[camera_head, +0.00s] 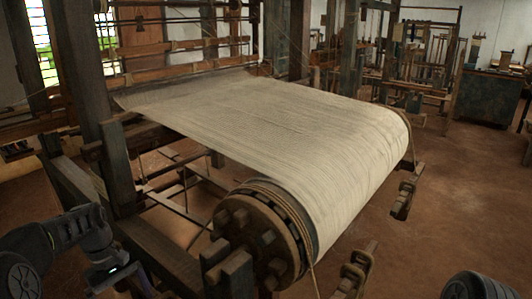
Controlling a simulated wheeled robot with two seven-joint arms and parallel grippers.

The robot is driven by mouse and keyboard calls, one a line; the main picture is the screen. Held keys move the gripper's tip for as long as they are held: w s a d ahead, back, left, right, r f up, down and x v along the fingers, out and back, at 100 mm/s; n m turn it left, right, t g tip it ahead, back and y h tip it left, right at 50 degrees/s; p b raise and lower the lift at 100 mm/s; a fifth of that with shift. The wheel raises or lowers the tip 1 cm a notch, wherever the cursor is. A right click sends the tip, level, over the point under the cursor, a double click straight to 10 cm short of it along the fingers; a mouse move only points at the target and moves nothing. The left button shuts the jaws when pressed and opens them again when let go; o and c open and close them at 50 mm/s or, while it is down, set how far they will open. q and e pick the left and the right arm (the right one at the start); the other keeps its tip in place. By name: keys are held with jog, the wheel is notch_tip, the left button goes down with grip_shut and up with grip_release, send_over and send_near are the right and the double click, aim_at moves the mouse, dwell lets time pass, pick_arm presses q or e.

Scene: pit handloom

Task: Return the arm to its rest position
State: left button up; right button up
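My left arm comes in at the lower left, dark and bent. Its gripper end (114,279) hangs low beside the loom's near left frame; its fingers are too dark and small to tell open from shut. Of my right arm only a dark rounded link shows at the lower right edge; its gripper is out of view. The handloom's cream cloth (270,120) stretches over the loom and wraps down around the front roller. The roller's round wooden end (258,240) faces me, to the right of my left gripper.
Dark wooden posts (80,70) and lower beams (150,245) of the loom stand close to my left arm. Wooden brackets (355,272) stick out at the front right. The brown floor (460,190) is clear on the right. Another loom and a cabinet (488,98) stand behind.

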pick_arm(q)
jog(key=s+d+f+m+t+h, duration=0.1)
jog(key=s+d+f+m, duration=0.1)
jog(key=d+f, duration=0.65)
jog(key=s+d+f+m, duration=0.1)
jog(key=d+f+m, duration=0.2)
jog(key=d+f, duration=0.6)
jog(key=s+d+f+m, duration=0.2)
jog(key=s+d+f, duration=0.2)
jog(key=s+d, duration=0.3)
jog(key=s+d+f+m+t, duration=0.1)
jog(key=s+d+f+m, duration=0.1)
jog(key=s+d+f, duration=0.2)
jog(key=s+d, duration=0.3)
jog(key=s, duration=0.4)
jog(key=shift+s+t+h+p, duration=0.3)
jog(key=shift+s+h+p, duration=0.05)
jog(key=shift+s+h, duration=0.05)
